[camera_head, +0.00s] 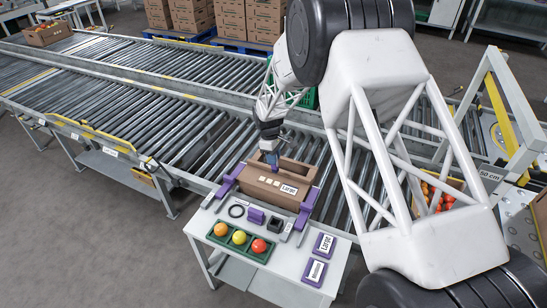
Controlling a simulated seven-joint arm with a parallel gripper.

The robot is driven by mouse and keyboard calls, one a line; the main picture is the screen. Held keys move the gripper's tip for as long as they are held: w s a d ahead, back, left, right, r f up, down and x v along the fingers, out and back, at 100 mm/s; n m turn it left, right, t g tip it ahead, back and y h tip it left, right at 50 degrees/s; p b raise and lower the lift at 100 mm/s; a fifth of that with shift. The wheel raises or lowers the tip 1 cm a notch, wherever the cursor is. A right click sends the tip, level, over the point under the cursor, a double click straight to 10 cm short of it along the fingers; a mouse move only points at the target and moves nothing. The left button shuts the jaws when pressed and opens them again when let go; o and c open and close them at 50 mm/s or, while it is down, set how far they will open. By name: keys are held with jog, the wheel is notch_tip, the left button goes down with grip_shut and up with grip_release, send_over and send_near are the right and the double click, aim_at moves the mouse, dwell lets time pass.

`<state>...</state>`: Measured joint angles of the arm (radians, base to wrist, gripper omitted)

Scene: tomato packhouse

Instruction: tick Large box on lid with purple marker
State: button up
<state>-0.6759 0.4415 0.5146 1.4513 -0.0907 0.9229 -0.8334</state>
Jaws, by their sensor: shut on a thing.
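A brown carton (262,197) sits on the white table, between purple corner brackets (225,186). Its lid carries a row of small pale squares (269,181) and a white label reading "Large" (289,189). My gripper (269,152) is above the carton's back edge, pointing down. It is shut on a small bluish-purple thing, which looks like the marker (272,159). The arm and fingers hide most of it. I cannot tell whether its tip touches the carton. No tick can be made out on the squares at this size.
A green tray (217,239) with three tomatoes, a black ring (236,211), a small purple block (256,215) and two purple cards (324,244) share the table (286,260). Roller conveyors (190,130) run behind. A crate of tomatoes stands right, partly behind my arm.

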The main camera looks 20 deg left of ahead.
aim_at(273, 168)
jog(key=shift+f, duration=0.1)
jog(key=shift+w+a+x, duration=0.1)
jog(key=shift+a+x, duration=0.05)
jog(key=shift+x, duration=0.75)
jog(key=shift+w+a+x, duration=0.1)
jog(key=shift+a+x, duration=0.05)
jog(key=shift+x, duration=0.75)
jog(key=shift+w+a+x, duration=0.1)
jog(key=shift+a+x, duration=0.05)
jog(key=shift+x, duration=0.75)
jog(key=shift+f, duration=0.6)
jog(key=shift+w+d, duration=0.45)
dwell(0.6)
jog(key=shift+s+a, duration=0.45)
jog(key=shift+s, duration=0.05)
dwell(0.6)
jog(key=shift+r, duration=0.15)
jog(key=shift+s+d+v, duration=0.1)
jog(key=shift+d+v, duration=0.05)
jog(key=shift+v, duration=0.75)
jog(key=shift+s+d+v, duration=0.1)
jog(key=shift+d+v, duration=0.05)
jog(key=shift+v, duration=0.7)
jog(key=shift+s+d+v, duration=0.1)
jog(key=shift+d+v, duration=0.05)
jog(key=shift+v, duration=0.75)
jog(key=shift+r, duration=0.25)
jog(key=shift+s, duration=0.1)
